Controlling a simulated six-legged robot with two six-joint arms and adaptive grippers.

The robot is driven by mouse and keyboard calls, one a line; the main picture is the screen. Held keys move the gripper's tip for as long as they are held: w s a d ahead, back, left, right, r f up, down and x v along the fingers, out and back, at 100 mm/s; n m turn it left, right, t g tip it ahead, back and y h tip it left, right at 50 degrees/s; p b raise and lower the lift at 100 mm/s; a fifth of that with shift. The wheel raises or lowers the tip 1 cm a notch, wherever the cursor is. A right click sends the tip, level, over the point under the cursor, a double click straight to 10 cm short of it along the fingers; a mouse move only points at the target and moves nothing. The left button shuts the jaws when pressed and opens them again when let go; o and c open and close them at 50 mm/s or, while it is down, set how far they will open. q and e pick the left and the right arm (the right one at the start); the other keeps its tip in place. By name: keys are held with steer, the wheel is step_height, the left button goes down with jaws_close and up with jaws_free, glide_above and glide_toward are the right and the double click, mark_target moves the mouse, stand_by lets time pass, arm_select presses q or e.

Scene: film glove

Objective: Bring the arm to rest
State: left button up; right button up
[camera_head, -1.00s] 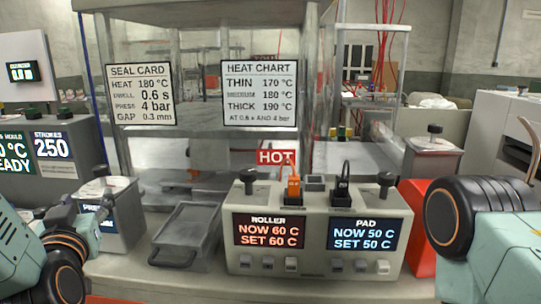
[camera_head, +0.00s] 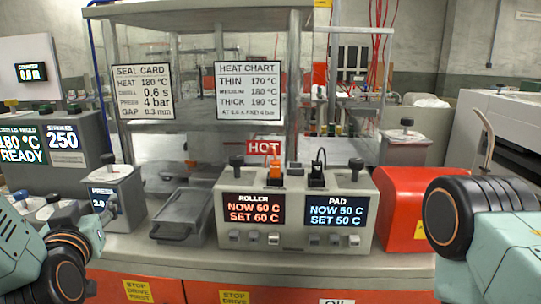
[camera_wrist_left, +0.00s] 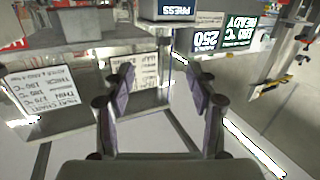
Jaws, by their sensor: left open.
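My left arm (camera_head: 55,260) comes in at the lower left of the head view, its teal and black joints in front of the bench's left end. In the left wrist view my left gripper (camera_wrist_left: 160,80) shows two dark fingers spread wide apart, with nothing between them. My right arm (camera_head: 480,225) shows at the right edge of the head view as a teal link and a black joint. The right gripper is out of the picture.
The control box (camera_head: 295,210) reads roller 60 C and pad 50 C. A grey lidded tray (camera_head: 182,217) lies left of it, and a red box (camera_head: 412,205) stands right. Behind are a clear enclosure with a seal card (camera_head: 144,92) and heat chart (camera_head: 249,91).

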arm_select(q)
steer(key=s+d+f+m+g+h, duration=0.1)
steer(key=s+d+f+g+h, duration=0.3)
steer(key=f, duration=0.9)
steer(key=s+d+f+m+g+h, duration=0.1)
steer(key=s+d+f+g, duration=0.4)
steer(key=f, duration=0.7)
steer(key=s+f+g, duration=0.2)
steer(key=s+f, duration=0.2)
steer(key=s, duration=0.4)
steer(key=s+f+m+g, duration=0.1)
steer(key=s+f+g, duration=0.1)
steer(key=s+f, duration=0.3)
steer(key=s+f+g, duration=0.3)
steer(key=s+f, duration=0.2)
steer(key=s, duration=0.6)
steer(key=shift+d+f+m+h, duration=0.2)
steer(key=shift+d+m+h, duration=0.1)
steer(key=shift+m, duration=0.1)
